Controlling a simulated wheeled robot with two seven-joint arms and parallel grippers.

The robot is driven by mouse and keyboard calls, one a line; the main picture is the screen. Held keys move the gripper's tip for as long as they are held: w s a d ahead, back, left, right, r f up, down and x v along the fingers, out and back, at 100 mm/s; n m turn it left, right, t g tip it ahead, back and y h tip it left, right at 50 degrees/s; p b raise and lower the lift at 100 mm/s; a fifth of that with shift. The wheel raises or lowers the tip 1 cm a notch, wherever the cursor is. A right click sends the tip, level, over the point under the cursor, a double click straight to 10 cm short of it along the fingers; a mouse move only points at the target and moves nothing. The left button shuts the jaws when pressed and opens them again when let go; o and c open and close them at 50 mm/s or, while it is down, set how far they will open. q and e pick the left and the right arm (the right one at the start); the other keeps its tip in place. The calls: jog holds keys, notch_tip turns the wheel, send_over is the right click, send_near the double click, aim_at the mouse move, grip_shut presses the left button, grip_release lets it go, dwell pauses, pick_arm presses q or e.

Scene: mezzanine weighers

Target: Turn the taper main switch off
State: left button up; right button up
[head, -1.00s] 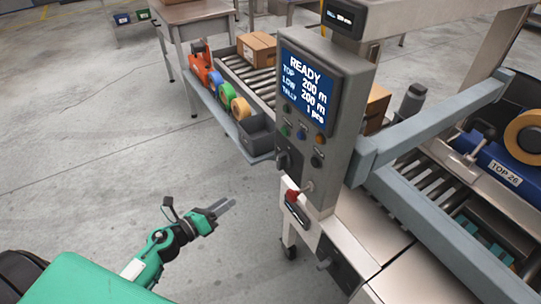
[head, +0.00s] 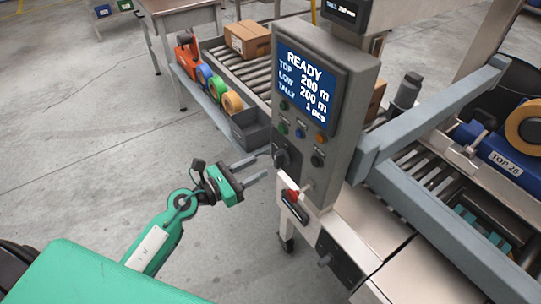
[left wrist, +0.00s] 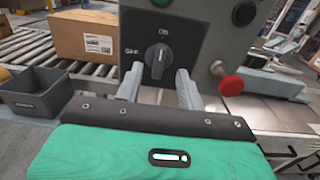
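The taper's grey control panel (head: 335,118) stands in the middle of the head view, its screen lit with READY. The main switch, a black rotary knob (left wrist: 158,58), is low on the panel; in the head view it shows on the left edge (head: 282,158). Its pointer looks close to upright in the left wrist view. My left gripper (head: 256,169) is open and empty, pointing at the panel. In the left wrist view its fingers (left wrist: 157,84) are on either side of the knob's lower part, seemingly short of it. My right gripper is not in view.
A red mushroom button (left wrist: 231,86) sits right of the knob. A grey bin (head: 250,129), tape rolls (head: 231,102) and a roller conveyor with a carton (head: 249,38) lie behind. A grey frame bar (head: 440,125) extends right of the panel. Open floor lies left.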

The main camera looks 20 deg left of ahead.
aim_at(275, 158)
pick_arm(q)
jog(key=p+x, duration=0.1)
jog(key=x, duration=0.4)
jog(key=shift+w+d, duration=0.15)
jog(key=shift+w, duration=0.05)
jog(key=shift+w+d, duration=0.1)
jog(key=shift+d, duration=0.05)
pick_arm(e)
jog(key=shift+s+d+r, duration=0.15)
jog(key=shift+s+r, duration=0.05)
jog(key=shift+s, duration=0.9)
pick_arm(q)
grip_shut()
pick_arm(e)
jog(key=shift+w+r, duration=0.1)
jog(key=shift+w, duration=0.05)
